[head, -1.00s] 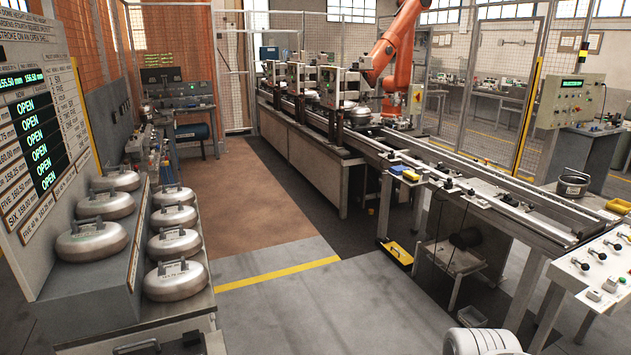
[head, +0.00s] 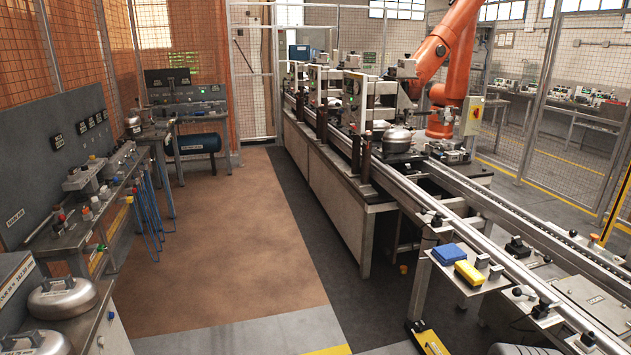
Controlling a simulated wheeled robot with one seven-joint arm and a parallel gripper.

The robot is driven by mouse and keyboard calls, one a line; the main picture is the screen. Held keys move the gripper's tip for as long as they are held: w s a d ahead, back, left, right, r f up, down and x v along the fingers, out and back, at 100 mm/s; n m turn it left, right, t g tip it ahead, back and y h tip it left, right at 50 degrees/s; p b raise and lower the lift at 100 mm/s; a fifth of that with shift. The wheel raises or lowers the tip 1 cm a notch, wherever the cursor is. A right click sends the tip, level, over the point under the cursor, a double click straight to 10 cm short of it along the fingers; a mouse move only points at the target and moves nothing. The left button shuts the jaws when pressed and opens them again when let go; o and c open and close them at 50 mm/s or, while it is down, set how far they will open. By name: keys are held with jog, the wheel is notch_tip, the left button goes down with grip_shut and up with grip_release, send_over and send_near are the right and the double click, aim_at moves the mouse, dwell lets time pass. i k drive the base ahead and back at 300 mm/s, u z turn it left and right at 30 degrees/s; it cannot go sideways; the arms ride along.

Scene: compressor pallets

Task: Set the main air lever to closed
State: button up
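A grey bench (head: 45,243) with a dark back panel stands along the left side. A small plate (head: 15,217) at its near end seems to read "MAIN AIR". Small fittings with a red part (head: 60,214) sit close to that plate. I cannot make out which of them is the main air lever, or how it is set. Thin blue hoses (head: 148,215) hang from the bench front. My gripper is not in view.
Brown floor (head: 225,240) lies open between the left bench and the conveyor line (head: 330,180). Metal domes (head: 62,297) stand on a rack at lower left. An orange robot arm (head: 445,50) stands behind the conveyor. A blue tank (head: 197,144) is under the far bench.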

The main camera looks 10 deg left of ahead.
aim_at(62, 218)
jog(key=u, duration=0.75)
jog(key=i, duration=1.55)
jog(key=u, duration=1.35)
jog(key=i, duration=1.65)
jog(key=z, duration=0.5)
jog(key=i, duration=0.9)
jog(key=u, duration=1)
jog(key=i, duration=0.85)
jog(key=u, duration=0.65)
